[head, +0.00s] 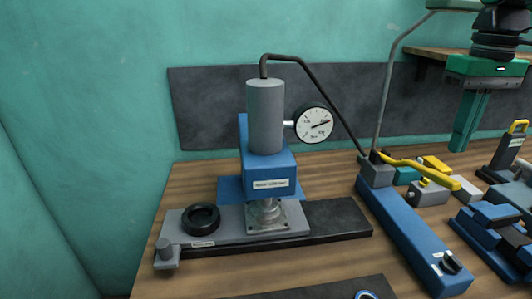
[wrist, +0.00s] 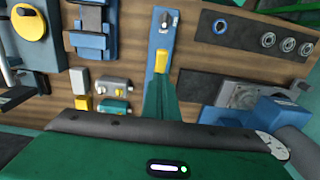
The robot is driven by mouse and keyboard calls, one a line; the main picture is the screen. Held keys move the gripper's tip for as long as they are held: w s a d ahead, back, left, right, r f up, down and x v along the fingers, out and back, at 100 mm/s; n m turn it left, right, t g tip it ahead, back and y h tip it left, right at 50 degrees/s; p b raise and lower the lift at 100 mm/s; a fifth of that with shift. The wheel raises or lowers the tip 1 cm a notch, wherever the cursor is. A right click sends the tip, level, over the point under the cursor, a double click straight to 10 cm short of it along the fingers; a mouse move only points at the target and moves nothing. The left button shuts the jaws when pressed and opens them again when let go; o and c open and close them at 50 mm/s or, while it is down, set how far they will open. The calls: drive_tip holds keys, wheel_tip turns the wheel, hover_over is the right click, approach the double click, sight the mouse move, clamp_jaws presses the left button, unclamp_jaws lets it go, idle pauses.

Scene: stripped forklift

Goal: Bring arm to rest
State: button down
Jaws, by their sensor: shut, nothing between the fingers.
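My gripper (head: 463,150) is at the upper right of the head view, green, pointing down with its fingers together and nothing between them. It hangs above the right side of the wooden bench. In the wrist view my gripper (wrist: 158,84) also shows as a closed green wedge, in front of a blue hand pump (wrist: 163,35) with a yellow lever (wrist: 161,62). The same pump (head: 412,235) lies on the bench in the head view, its yellow lever (head: 430,173) on top. I see the gripper apart from the bench.
A blue press with a grey cylinder (head: 265,115) and round gauge (head: 314,125) stands left of the pump. A black hose (head: 325,98) arches between them. Blue and yellow tools (head: 490,232) crowd the bench's right side. A dark ring (head: 201,218) lies on the press base.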

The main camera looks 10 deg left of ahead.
drive_tip(key=s+d+f+m, duration=0.5)
drive_tip(key=s+d+f, duration=0.3)
drive_tip(key=s+f, duration=0.3)
drive_tip(key=s+d+f+m, duration=0.6)
drive_tip(key=s+d+f, duration=0.3)
drive_tip(key=s+f, duration=0.2)
drive_tip(key=s, duration=0.2)
drive_tip(key=shift+s, duration=0.3)
drive_tip(key=shift+r, duration=0.1)
drive_tip(key=shift+w+f, duration=0.25)
drive_tip(key=shift+w, duration=0.4)
idle(0.5)
drive_tip(key=c, duration=2.5)
unclamp_jaws()
